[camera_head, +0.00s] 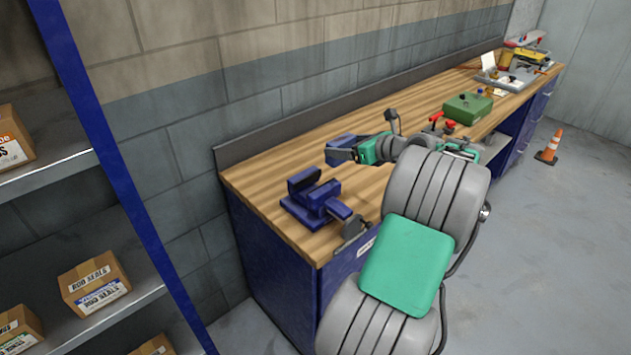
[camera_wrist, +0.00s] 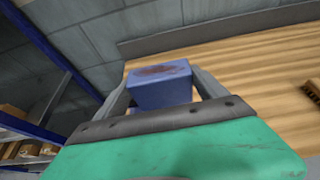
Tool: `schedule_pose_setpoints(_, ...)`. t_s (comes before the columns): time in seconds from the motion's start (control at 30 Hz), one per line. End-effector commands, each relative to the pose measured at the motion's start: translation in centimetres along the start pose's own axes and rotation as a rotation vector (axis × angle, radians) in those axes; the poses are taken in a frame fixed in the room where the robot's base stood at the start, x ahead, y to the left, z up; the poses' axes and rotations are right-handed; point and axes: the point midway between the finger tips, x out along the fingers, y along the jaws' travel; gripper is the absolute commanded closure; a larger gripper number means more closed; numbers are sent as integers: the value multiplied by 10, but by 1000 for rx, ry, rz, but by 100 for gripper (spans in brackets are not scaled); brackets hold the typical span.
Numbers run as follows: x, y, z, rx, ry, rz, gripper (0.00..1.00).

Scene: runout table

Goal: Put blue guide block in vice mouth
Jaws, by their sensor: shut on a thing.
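A blue guide block (camera_head: 341,149) is held by my gripper (camera_head: 357,149) above the wooden workbench. In the wrist view the blue guide block (camera_wrist: 163,84) sits between the two grey fingers of my gripper (camera_wrist: 163,92), with a brownish worn patch on its top face. The blue vice (camera_head: 318,203) stands on the near left end of the bench. Its mouth is the gap between its two raised blue jaws. The block is to the right of the vice and higher in the picture, apart from it. The vice does not show clearly in the wrist view.
The wooden workbench (camera_head: 262,177) has a back rail against the wall. A green box (camera_head: 467,108) and red-handled items (camera_head: 449,125) stand farther along it. A tray (camera_head: 506,79) lies at the far end. A blue-posted shelf with cartons (camera_head: 95,284) is at left.

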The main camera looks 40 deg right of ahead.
Motion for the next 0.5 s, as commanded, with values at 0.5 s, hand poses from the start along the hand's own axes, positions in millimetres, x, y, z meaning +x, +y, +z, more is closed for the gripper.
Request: schedule_pose_setpoints(0.5,60,70,-48,-2,-1,4,91)
